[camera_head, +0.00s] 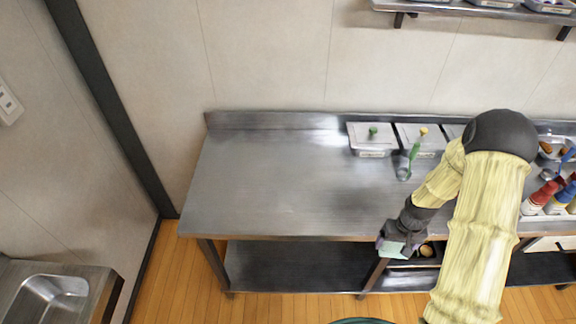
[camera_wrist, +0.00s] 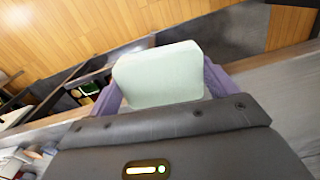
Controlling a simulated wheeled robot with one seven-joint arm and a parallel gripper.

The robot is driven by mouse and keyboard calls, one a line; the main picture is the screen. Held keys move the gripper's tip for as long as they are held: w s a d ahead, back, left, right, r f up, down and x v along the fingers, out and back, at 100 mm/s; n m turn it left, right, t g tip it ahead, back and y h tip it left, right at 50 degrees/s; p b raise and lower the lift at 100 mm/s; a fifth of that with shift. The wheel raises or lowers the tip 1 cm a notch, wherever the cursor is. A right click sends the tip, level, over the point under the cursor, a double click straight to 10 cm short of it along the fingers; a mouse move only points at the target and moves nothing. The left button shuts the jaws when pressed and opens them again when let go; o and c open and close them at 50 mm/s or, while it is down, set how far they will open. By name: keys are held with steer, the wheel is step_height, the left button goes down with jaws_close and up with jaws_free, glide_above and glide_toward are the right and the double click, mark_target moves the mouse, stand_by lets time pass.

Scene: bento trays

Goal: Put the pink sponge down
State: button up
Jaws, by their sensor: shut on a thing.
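My gripper (camera_head: 391,241) is at the front edge of the steel table, low in the middle right of the head view. It is shut on a pale green, rounded block (camera_wrist: 158,75) that looks like a sponge. In the wrist view the block sits between the purple fingers, with floor and the lower shelf behind it. The block also shows as a small pale patch in the head view (camera_head: 392,248). I see no pink sponge in either view.
The steel table (camera_head: 270,185) is bare on its left and middle. Lidded containers (camera_head: 372,139) line its back, with a green-handled utensil (camera_head: 413,155) in front. Red and blue bottles (camera_head: 541,196) stand at the right. A sink (camera_head: 52,296) is at lower left.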

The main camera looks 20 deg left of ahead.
steer(key=s+f+m, duration=0.2)
steer(key=s+f, duration=0.2)
steer(key=f, duration=1.2)
steer(key=shift+a, duration=0.2)
steer(key=shift+f, duration=0.1)
